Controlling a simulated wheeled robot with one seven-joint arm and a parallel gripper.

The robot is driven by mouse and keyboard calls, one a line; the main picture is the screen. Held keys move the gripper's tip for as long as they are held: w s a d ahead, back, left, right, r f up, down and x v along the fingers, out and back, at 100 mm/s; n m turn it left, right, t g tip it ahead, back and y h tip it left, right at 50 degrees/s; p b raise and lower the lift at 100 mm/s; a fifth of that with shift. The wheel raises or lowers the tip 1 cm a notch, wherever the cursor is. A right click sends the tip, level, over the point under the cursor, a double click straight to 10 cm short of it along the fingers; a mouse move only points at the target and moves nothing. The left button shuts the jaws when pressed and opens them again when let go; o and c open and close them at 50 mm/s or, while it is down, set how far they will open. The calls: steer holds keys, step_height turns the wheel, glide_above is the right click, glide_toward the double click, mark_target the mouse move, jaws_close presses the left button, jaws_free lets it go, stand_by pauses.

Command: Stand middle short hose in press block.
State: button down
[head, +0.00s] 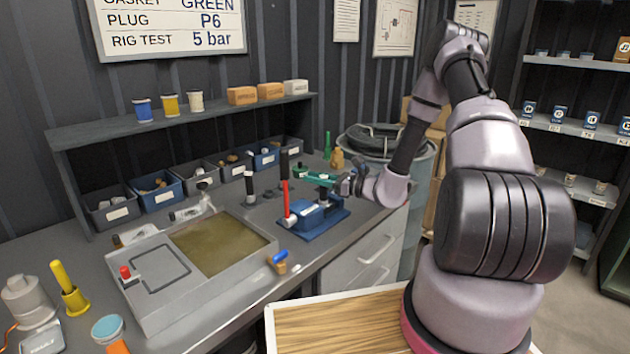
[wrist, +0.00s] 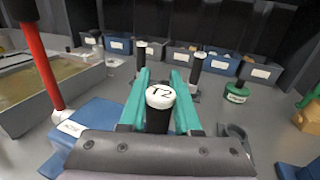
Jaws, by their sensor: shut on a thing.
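My gripper (head: 320,178) has teal fingers (wrist: 160,90) and is shut on a short black hose with a white end marked T2 (wrist: 160,96). The hose stands roughly upright between the fingers. The blue press block (head: 322,222) with its red lever (head: 286,197) is on the bench, below and beside my gripper. In the wrist view its blue base (wrist: 95,122) shows at left. The hose's lower end is hidden, so I cannot tell whether it is in the block.
Two other black pieces with white tops, one left (wrist: 141,60) and one right (wrist: 197,70), stand beyond my fingers. A green round part (wrist: 237,93) lies to the right. Bins (head: 160,190) line the back, and a shallow tank (head: 215,305) is at left.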

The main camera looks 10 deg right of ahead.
steer(key=shift+f, duration=0.2)
steer(key=shift+f, duration=0.2)
steer(key=c, duration=0.6)
jaws_free()
steer(key=shift+r, duration=0.1)
